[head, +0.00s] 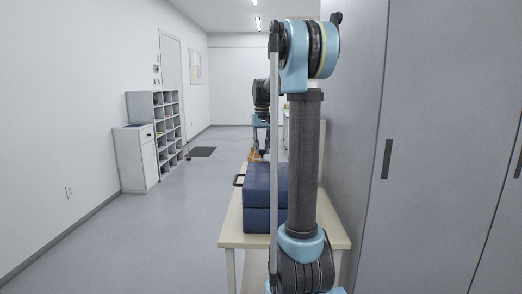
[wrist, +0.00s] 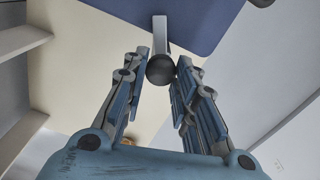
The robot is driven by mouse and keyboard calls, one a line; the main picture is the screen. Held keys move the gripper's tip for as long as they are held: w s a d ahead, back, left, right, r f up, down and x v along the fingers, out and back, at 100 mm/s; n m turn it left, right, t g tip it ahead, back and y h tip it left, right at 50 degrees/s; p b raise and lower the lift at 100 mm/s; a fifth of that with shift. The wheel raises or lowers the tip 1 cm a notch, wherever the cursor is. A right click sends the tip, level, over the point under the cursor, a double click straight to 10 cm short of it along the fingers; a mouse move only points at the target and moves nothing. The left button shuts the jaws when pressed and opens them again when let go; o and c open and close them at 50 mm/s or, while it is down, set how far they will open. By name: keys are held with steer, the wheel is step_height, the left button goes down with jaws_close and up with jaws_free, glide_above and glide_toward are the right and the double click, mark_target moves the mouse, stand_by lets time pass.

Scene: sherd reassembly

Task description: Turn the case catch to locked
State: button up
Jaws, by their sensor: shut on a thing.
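The blue case (head: 262,185) stands on a pale table (head: 232,238) in the head view, partly covered by my arm. Its blue surface (wrist: 215,22) also fills the top of the wrist view. The case catch (wrist: 160,35) shows there as a short grey bar ending in a round black knob (wrist: 160,69). My gripper (wrist: 162,64) is shut on this knob, with one finger on each side of it. The catch is hidden in the head view. I cannot read any locked or unlocked mark.
Tall grey cabinets (head: 430,140) stand close on the right. A pigeonhole shelf (head: 168,125) and a low white cabinet (head: 136,160) stand along the left wall. The floor between them and the table is clear.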

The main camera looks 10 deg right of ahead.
steer(key=m, duration=0.5)
steer(key=shift+m, duration=0.3)
stand_by(0.4)
steer(key=o, duration=1.1)
steer(key=shift+r, duration=0.1)
step_height(320, 180, up, 12)
steer(key=shift+w+f, duration=0.1)
